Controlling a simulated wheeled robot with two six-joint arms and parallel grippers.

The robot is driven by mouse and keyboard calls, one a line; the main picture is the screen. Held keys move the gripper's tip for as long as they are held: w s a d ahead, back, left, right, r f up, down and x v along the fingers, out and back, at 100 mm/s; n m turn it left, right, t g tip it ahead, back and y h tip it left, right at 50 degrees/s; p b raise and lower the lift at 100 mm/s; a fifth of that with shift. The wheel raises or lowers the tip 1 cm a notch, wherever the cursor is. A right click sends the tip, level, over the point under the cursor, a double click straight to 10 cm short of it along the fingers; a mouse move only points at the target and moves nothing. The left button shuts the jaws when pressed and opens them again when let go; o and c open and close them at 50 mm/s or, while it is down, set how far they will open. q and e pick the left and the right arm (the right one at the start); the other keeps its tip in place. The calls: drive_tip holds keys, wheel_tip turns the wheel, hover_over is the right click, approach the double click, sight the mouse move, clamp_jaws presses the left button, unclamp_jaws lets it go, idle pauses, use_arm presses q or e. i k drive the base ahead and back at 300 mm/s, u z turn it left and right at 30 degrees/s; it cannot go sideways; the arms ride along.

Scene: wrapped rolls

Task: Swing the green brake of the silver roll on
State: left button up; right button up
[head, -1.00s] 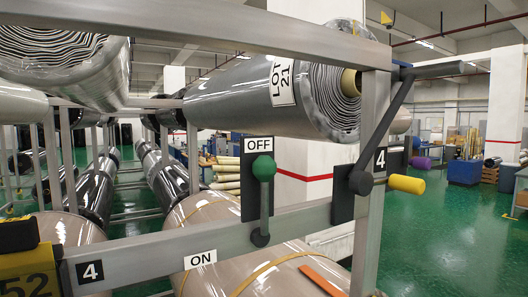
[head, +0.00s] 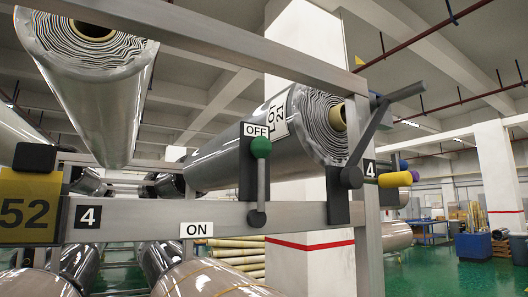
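The green-knobbed brake lever (head: 260,148) is in the middle of the head view. Its knob is up beside the OFF label (head: 255,131), and its dark arm runs down to a pivot on the grey crossbar (head: 130,225). The ON label (head: 196,230) is on the crossbar, lower and to the left of the pivot. The silver roll (head: 222,157), tagged LOT 21, lies behind the lever with its layered end facing me. Neither of my grippers shows in the head view.
A yellow 52 sign (head: 27,208) is at the left. Another large roll (head: 90,80) hangs at upper left. Open green floor (head: 430,268) lies at right.

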sight(261, 147)
drive_tip(key=k, duration=1.2)
drive_tip(key=z, duration=0.65)
drive_tip(key=i, duration=1.35)
drive_tip(key=u, duration=0.75)
drive_tip(key=i, duration=0.5)
drive_tip(key=u, duration=0.4)
